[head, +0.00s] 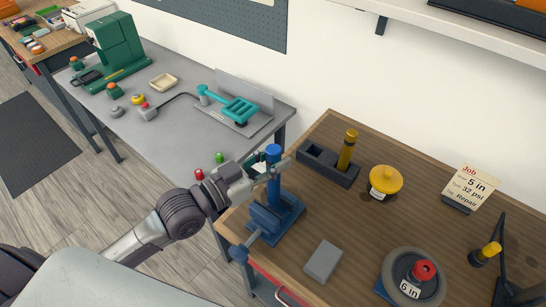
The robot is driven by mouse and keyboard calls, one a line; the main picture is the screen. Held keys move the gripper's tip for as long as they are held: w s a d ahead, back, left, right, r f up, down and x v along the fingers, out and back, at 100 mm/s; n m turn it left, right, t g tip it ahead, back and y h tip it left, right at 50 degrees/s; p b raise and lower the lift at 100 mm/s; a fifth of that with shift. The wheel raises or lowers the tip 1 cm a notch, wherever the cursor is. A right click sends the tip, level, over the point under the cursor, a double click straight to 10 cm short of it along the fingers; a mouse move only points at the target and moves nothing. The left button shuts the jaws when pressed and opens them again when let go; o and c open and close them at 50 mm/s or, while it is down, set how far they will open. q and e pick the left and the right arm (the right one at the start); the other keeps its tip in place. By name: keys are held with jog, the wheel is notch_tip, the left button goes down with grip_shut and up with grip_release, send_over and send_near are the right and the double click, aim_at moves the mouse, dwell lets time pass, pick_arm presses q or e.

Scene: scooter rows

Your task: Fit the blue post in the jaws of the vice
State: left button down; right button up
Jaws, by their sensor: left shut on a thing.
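The blue post (273,153) is upright in my left gripper (270,171) at the left edge of the wooden bench. My left gripper is shut on the post near its top. The blue vice (265,217) sits on the bench's front left corner, its handle toward the front. The post's lower part runs down to the vice; I cannot tell whether its end is between the jaws or just above them. My right gripper is not in view.
A dark block (316,161) holding a yellow post (347,150) stands just right of my gripper. A yellow lidded pot (386,180), a grey block (323,260) and a wheel (408,282) lie further right. A grey table (190,128) stands behind left.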

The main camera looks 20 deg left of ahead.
aim_at(268, 182)
pick_arm(q)
jog(key=shift+f+b, duration=0.55)
jog(key=shift+f, duration=0.15)
jog(key=shift+f+b, duration=1.55)
jog(key=shift+f, duration=0.85)
jog(key=c, duration=0.8)
grip_release()
jog(key=shift+o, duration=0.2)
jog(key=shift+f, duration=0.15)
jog(key=shift+a, duration=0.1)
jog(key=v, duration=1.2)
